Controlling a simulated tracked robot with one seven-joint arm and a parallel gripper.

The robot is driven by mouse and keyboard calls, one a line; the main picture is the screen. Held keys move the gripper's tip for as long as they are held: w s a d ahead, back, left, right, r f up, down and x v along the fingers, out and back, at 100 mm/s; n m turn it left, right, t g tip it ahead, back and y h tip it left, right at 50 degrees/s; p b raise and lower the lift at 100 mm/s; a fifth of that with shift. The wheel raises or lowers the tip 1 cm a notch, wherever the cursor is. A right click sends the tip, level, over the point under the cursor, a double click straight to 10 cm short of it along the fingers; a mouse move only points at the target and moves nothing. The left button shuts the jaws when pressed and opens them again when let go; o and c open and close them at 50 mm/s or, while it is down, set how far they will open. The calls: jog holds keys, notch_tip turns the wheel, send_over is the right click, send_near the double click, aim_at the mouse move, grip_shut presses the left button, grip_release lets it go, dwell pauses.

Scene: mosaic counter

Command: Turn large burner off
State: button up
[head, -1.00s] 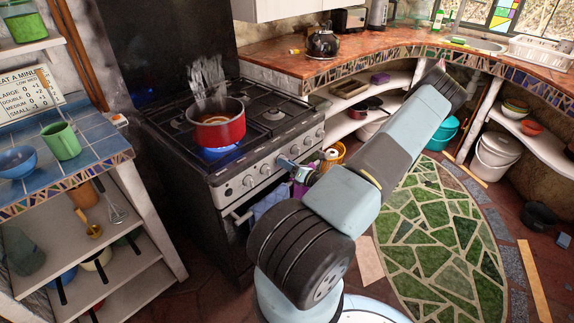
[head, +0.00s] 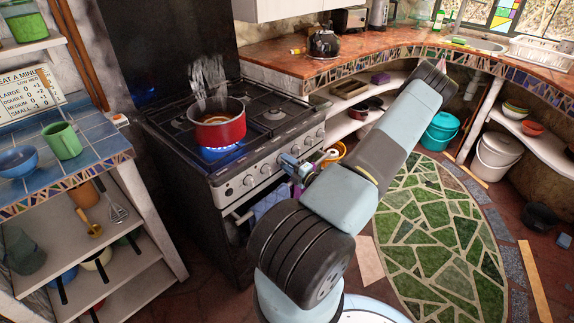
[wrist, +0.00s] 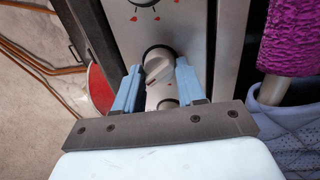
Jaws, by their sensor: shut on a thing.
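The red pot (head: 219,131) stands on the stove (head: 175,150), over a burner with a lit blue flame (head: 220,153) and steam above it. My gripper (head: 290,160) is at the knob row on the stove's front. In the wrist view my gripper (wrist: 158,76) has its two blue fingers on either side of a grey stove knob (wrist: 158,68), shut on it. The knob's pointer bar is tilted. The arm hides part of the knob row in the head view. Which burner this knob serves cannot be told.
A second knob (wrist: 147,3) shows at the wrist view's top edge. A tiled shelf unit (head: 75,150) stands left of the stove. The green mosaic floor (head: 430,230) is clear.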

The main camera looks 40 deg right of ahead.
jog(key=shift+s+d+f+m+h, duration=0.1)
jog(key=shift+m+h, duration=0.2)
jog(key=shift+m, duration=3.2)
jog(key=o, duration=0.8)
jog(key=shift+c, duration=0.2)
jog(key=shift+o, duration=1.4)
jog(key=s, duration=1.3)
jog(key=shift+s+f, duration=0.3)
